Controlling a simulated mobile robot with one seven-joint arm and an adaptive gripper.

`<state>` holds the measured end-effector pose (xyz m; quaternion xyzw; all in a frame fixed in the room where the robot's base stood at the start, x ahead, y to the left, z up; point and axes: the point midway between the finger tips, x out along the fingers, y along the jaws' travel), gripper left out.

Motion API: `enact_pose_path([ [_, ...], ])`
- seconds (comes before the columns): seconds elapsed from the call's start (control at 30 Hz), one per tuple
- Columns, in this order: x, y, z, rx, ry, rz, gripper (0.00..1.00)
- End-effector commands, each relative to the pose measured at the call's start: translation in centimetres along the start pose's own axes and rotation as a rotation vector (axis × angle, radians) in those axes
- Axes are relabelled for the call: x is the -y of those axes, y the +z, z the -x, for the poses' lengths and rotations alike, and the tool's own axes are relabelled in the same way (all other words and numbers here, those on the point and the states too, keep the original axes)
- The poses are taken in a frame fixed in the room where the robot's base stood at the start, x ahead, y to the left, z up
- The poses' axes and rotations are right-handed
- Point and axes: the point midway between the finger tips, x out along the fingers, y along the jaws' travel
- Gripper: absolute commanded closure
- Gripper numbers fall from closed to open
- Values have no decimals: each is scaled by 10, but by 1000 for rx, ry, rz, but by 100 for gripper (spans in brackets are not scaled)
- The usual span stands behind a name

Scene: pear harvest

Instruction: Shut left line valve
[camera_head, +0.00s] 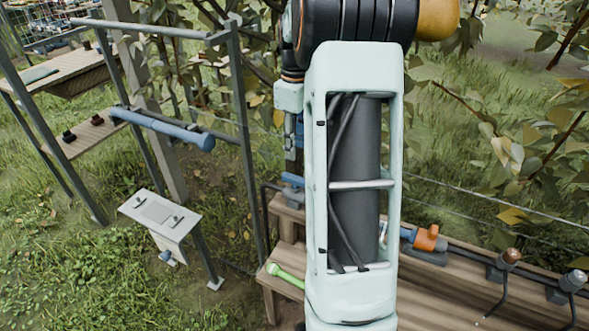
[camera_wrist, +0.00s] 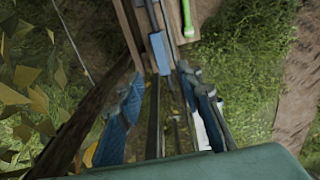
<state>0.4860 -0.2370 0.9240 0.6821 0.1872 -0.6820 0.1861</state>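My gripper (camera_wrist: 163,95) shows in the wrist view with its two blue-and-dark fingers apart, one on each side. Part of it seems to show in the head view (camera_head: 293,140), left of my pale arm link. A blue handle-like part (camera_wrist: 158,52) lies on a dark pipe just beyond the fingers. It also shows in the head view (camera_head: 292,180), just below my gripper at the left end of the wooden bench. I cannot tell whether the fingers touch it. An orange valve part (camera_head: 428,238) sits on the pipe further right. My arm hides the bench middle.
A green-handled object (camera_head: 286,275) lies on the bench's (camera_head: 460,305) lower left step. A copper-coloured knob (camera_head: 510,256) and a grey knob (camera_head: 574,279) stand at right. A small white stand (camera_head: 160,212) and a metal-framed shelf with a blue tube (camera_head: 165,128) are at left. Leafy branches hang close by.

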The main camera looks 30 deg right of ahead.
Motion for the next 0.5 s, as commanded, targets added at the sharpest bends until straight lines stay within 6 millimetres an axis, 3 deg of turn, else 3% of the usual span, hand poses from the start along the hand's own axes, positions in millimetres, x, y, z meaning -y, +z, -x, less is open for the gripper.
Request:
enact_pose_path([
  [0.5, 1, 0, -89, 2, -1, -2, 67],
])
